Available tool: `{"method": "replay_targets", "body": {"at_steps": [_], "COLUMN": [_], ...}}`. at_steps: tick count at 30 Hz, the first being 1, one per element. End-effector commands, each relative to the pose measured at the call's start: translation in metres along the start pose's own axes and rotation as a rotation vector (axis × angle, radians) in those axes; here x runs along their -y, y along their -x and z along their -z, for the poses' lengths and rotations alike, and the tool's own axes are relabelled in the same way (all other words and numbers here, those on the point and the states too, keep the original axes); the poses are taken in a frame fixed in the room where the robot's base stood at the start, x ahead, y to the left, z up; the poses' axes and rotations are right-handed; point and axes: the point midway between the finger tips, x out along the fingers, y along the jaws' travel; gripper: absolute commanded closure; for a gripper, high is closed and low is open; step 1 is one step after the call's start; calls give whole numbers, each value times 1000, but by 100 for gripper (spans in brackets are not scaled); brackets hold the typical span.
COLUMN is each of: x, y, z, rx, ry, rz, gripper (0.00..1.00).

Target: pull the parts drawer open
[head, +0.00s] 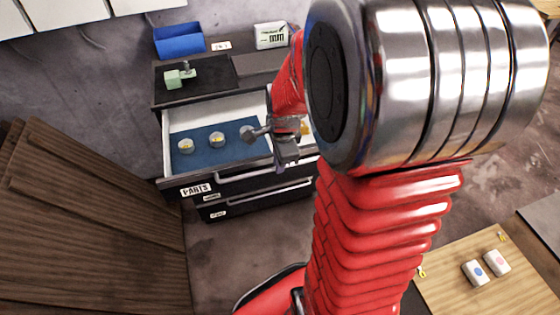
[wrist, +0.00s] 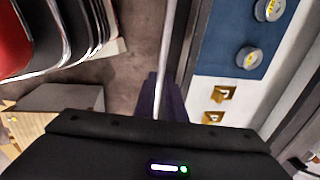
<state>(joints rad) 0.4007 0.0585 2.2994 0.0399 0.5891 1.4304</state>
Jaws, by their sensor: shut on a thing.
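The parts drawer (head: 215,108), marked PARTS (head: 196,190), stands pulled out of the dark cabinet, its white inside and blue mat (head: 205,152) showing. Several round grey pieces with yellow marks lie on the mat. My gripper (head: 286,158) is at the front edge of this drawer in the head view. In the wrist view its fingers (wrist: 163,98) are shut around the drawer's metal handle bar (wrist: 166,45). My arm hides the right part of the drawer in the head view.
Lower drawers (head: 255,199) are shut beneath. A blue bin (head: 180,42), a green device (head: 180,76) and a white box (head: 271,36) stand on the cabinet. Wooden boards (head: 90,220) lean at left. A wooden table (head: 490,285) is at lower right. Floor before the cabinet is clear.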

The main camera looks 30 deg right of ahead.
Motion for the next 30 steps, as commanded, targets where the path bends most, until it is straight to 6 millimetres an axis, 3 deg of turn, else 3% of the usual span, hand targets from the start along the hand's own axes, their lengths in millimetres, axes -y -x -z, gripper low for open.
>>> {"method": "replay_targets", "body": {"at_steps": [9, 10, 17, 30], "x": [0, 0, 0, 1], "y": [0, 0, 0, 8], "z": [2, 2, 0, -1], "rx": [-5, -5, -2, 0], "ry": [3, 4, 4, 5], "rz": [1, 1, 0, 2], "gripper": [100, 88, 72, 71]}}
